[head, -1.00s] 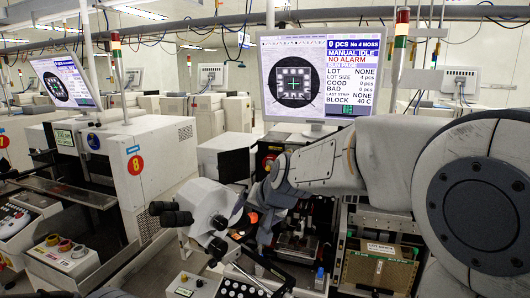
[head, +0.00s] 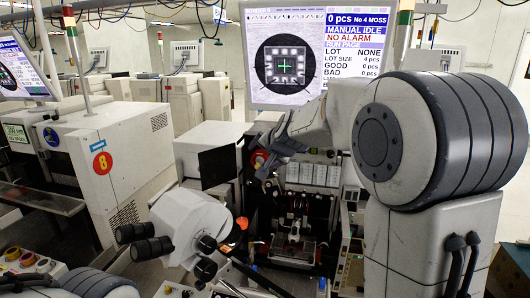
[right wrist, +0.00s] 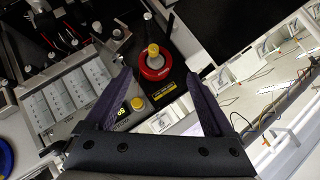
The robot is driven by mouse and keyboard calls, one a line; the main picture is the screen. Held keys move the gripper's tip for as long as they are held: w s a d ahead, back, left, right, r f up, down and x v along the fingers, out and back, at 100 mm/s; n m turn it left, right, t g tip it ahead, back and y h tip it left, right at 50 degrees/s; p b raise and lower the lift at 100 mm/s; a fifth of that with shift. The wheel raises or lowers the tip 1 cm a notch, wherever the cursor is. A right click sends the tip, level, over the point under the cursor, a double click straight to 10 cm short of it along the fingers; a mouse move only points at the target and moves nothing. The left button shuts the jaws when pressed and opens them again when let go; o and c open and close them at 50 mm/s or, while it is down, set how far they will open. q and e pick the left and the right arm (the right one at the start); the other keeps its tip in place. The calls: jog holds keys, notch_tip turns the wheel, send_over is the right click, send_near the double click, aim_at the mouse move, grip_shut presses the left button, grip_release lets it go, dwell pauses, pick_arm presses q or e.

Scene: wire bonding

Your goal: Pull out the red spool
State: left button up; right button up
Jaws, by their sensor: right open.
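The red spool (right wrist: 152,66) shows in the right wrist view as a red ring with a yellow knob in its middle, on a dark machine surface. In the head view the red spool (head: 259,158) is partly behind my right gripper (head: 266,169). My right gripper (right wrist: 158,74) is open and empty in the right wrist view. Its two dark fingers stand apart, with the spool between and beyond their tips. I cannot tell whether either finger touches it. My left gripper is out of view.
A white microscope (head: 190,225) stands in front of the machine. A monitor (head: 305,100) hangs above.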

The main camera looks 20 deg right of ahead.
aim_at(261, 160)
jog(key=x, duration=0.5)
jog(key=d+x, duration=0.1)
jog(key=x, duration=0.2)
jog(key=shift+d+f, duration=0.1)
jog(key=shift+f, duration=0.05)
jog(key=shift+w+f, duration=0.25)
jog(key=shift+w, duration=0.25)
jog(key=c, duration=1.1)
jog(key=shift+s+a, duration=0.65)
jog(key=shift+s, duration=0.25)
jog(key=shift+s+a, duration=0.65)
jog(key=shift+s, duration=0.3)
jog(key=shift+s+a, duration=0.6)
jog(key=shift+s, duration=0.3)
